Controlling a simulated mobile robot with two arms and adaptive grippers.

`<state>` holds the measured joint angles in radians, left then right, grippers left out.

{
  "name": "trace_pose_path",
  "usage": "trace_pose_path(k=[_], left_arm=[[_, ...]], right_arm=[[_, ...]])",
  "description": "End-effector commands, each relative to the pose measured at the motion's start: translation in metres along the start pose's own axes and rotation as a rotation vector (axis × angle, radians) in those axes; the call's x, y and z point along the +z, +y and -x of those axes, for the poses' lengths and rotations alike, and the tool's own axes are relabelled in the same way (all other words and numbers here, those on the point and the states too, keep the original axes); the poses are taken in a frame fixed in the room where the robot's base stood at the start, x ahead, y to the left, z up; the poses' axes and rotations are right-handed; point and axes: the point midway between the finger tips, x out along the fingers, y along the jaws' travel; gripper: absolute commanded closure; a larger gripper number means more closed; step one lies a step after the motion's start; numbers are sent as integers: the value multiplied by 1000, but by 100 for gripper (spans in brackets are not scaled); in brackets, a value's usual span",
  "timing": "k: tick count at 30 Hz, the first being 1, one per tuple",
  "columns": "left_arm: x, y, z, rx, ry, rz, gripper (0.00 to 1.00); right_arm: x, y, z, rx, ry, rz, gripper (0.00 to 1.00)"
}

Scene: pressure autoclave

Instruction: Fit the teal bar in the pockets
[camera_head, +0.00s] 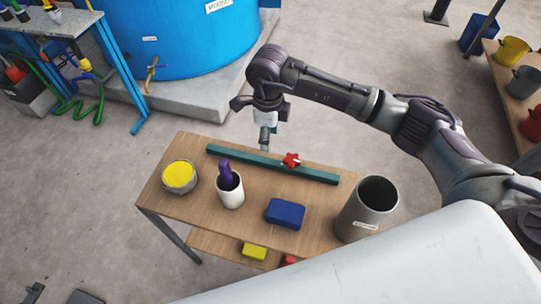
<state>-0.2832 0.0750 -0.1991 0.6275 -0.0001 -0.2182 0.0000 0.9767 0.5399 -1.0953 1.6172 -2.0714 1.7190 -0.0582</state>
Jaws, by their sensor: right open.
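The teal bar (232,158) lies along the back edge of the small wooden table, long and slim. A red star-shaped knob (291,160) sits at about its middle, slightly to the right. My right gripper (265,146) points down over the back edge of the table, just left of the red knob and close above or behind the bar. It is open and appears empty; whether it touches the bar I cannot tell. I cannot make out any pockets in this view. My left gripper is not in view.
The wooden table (166,202) carries a yellow-filled bowl (179,175), a white cup (231,194) with a purple item, a blue block (285,213) and a tall grey bin (371,206). A blue tank (180,40) stands behind. Floor is clear behind the table's right side.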

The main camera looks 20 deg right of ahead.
Motion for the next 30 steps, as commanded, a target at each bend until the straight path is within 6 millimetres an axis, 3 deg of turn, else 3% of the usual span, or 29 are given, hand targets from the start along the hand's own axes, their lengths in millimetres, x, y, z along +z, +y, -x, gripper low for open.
trace_pose_path(k=[3,8,14,20,24,30], left_arm=[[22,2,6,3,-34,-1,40],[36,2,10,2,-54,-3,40],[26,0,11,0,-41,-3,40],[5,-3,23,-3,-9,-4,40],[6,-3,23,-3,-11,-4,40],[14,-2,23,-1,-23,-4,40]], right_arm=[[-1,1,-25,4,3,-1,46],[0,1,-51,4,1,1,46],[-1,0,-64,2,0,0,46],[-5,-2,-91,5,2,0,46],[-4,-2,-108,3,-1,0,46],[-4,-3,-113,1,-2,2,46]])
